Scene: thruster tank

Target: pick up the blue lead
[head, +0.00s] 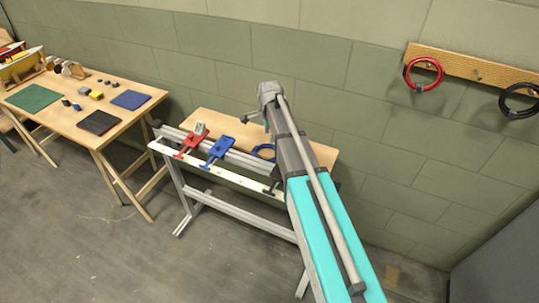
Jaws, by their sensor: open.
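The blue lead (257,148) lies as a coil on the wooden top of the middle bench in the head view, close to the left side of my arm. The arm hides its right part. My gripper (247,118) shows small and dark at the far end of my arm, pointing left. It is open, with nothing seen in it. In the picture it is above and slightly left of the blue lead, apart from it. Its height above the bench is hard to judge.
Red (193,139) and blue (216,151) clamp-like fixtures sit on the metal rail frame (237,177) left of the lead. A red lead (408,75) and a black lead (504,98) hang on the wall board (455,65). A cluttered wooden table (140,92) stands left.

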